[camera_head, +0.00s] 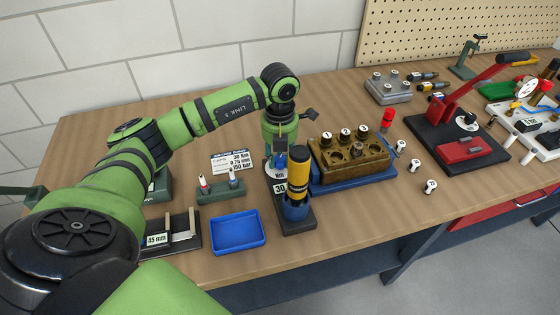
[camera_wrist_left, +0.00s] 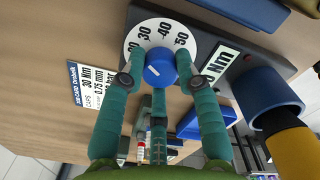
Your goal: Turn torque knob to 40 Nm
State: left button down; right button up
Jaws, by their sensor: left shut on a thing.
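The torque knob is a round blue knob (camera_wrist_left: 160,68) on a white dial (camera_wrist_left: 140,37) marked 20, 30, 40 and 50, with an Nm label beside it, in the left wrist view. My left gripper (camera_wrist_left: 160,80) has its teal fingers around the knob, one on each side, and is shut on it. A small pale mark shows on the knob; I cannot tell which number it lines up with. In the head view my left gripper (camera_head: 277,157) points down over the dial plate, mostly hiding the knob. A "30" label (camera_head: 280,188) shows there. My right gripper is not in view.
A yellow-and-black tool (camera_head: 299,170) stands in a blue cup (camera_head: 295,208) close beside the dial. A card (camera_head: 231,161) reads 30 Nm, 0.75 mm, 150 bar. A blue tray (camera_head: 237,247) and a brass block (camera_head: 323,172) with several caps are near.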

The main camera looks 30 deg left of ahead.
pick_arm(q)
jog(key=m+b, duration=0.1)
jog(key=m, duration=0.1)
jog(key=m+b, duration=0.2)
jog(key=shift+s+f+m, duration=0.2)
jog(key=shift+f+m, duration=0.2)
jog(key=shift+r+m+b, duration=0.1)
jog(key=shift+m+b, duration=1.15)
jog(key=shift+m, duration=0.95)
jog(key=c, duration=0.9)
grip_release()
jog(key=shift+a+r, duration=0.1)
jog(key=shift+r, duration=0.05)
